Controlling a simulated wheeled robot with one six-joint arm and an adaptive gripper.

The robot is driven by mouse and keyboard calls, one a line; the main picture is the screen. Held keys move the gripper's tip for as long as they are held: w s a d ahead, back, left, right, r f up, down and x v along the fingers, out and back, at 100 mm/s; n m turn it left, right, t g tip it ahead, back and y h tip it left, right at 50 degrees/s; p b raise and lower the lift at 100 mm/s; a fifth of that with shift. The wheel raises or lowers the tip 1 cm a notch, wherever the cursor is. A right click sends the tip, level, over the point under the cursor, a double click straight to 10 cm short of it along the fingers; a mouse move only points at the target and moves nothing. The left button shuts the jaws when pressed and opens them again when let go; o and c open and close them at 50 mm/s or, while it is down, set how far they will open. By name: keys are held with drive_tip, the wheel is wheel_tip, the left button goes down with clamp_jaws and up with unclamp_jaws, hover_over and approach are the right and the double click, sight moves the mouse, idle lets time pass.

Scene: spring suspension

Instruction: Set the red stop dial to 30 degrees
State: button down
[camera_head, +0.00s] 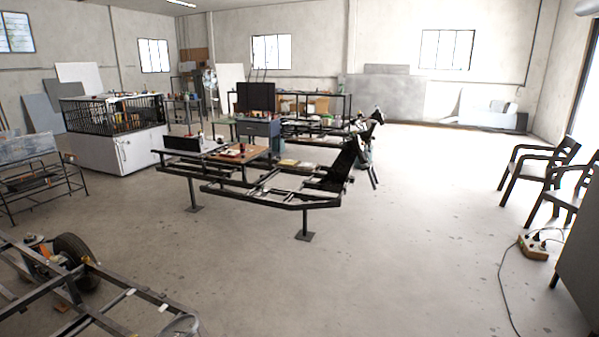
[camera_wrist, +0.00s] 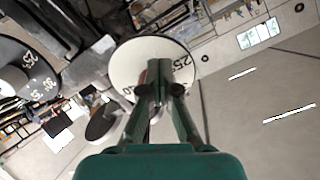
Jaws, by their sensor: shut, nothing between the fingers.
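In the wrist view my green gripper (camera_wrist: 160,72) is shut and empty, with its fingertips in front of a pale round dial plate (camera_wrist: 132,55). A number 25 shows at the plate's right, and another mark at its lower left is partly hidden by my fingers. A black dial with pale numbers (camera_wrist: 25,72) stands at the left edge, partly cut off; 25 shows on it. I cannot make out a red dial or its setting. I cannot tell whether my fingertips touch the pale plate. My gripper does not show in the head view.
In the head view a black metal frame (camera_head: 270,204) stands mid-floor. Another frame with a wheel (camera_head: 75,252) is at lower left. A white cabinet (camera_head: 118,150) stands behind. Black chairs (camera_head: 535,165) and a power strip (camera_head: 533,248) are at right. The centre-right floor is clear.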

drive_tip(key=shift+w+d+f, duration=0.35)
drive_tip(key=shift+w+d, duration=0.15)
drive_tip(key=shift+w, duration=0.15)
drive_tip(key=shift+w+d, duration=0.15)
drive_tip(key=shift+w, duration=0.25)
idle(0.4)
drive_tip(key=f+v, duration=0.1)
drive_tip(key=v, duration=0.5)
drive_tip(key=shift+s, duration=0.2)
idle(0.5)
drive_tip(key=shift+d, duration=0.15)
drive_tip(key=w+a+f+n, duration=0.1)
drive_tip(key=a+n, duration=0.5)
drive_tip(key=shift+w+f, duration=0.2)
drive_tip(key=shift+f, duration=0.1)
idle(0.7)
